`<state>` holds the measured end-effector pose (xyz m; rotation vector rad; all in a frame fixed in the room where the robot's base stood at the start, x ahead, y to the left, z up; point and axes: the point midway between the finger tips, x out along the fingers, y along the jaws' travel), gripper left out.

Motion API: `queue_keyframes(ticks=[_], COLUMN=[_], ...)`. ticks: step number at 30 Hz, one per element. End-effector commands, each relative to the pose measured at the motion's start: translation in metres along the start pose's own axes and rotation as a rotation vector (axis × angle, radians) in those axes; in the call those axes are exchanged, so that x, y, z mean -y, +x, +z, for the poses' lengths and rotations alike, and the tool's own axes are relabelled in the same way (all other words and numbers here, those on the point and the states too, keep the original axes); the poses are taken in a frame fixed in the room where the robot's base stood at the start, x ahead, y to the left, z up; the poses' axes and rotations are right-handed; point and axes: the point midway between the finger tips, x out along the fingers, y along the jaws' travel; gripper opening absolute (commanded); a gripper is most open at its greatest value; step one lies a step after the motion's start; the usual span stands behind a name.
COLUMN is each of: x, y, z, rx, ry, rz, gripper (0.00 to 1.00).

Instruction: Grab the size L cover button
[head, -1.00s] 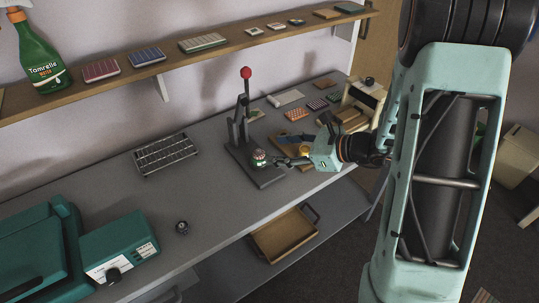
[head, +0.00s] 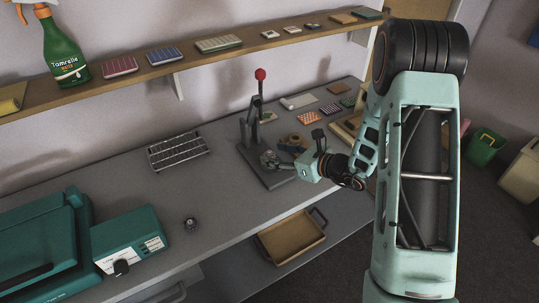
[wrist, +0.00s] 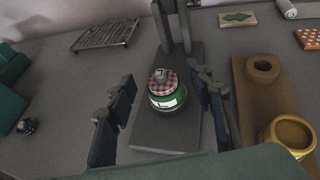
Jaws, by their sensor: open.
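A round green piece with a white label (wrist: 167,98) stands upright on the dark base of the lever press, with red gingham cloth and a small grey bit on top. It looks like the cover button; I cannot read its size. In the wrist view, my gripper (wrist: 163,84) is open, with one finger on each side of the piece and gaps between. In the head view, my gripper (head: 272,161) is low over the press base (head: 268,176) and largely hides the piece. The press has a red-knobbed lever (head: 260,75).
A wire rack (head: 178,151) and a small dark round piece (head: 190,224) lie left of the press. A teal machine (head: 128,240) is at the front left.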

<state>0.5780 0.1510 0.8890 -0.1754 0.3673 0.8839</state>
Motion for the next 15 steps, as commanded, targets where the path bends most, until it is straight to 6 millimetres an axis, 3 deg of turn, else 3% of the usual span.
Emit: queue_keyframes(ticks=[4,11,15], x=[0.0002,0.0003,0.0004], y=[0.0139,0.0155,0.0153], z=[0.0003,0.0003,0.0003], rx=[0.000,0.001,0.001], ry=[0.000,-0.001,-0.001], rz=[0.000,-0.001,-0.001], gripper=[0.48,0.48,0.33])
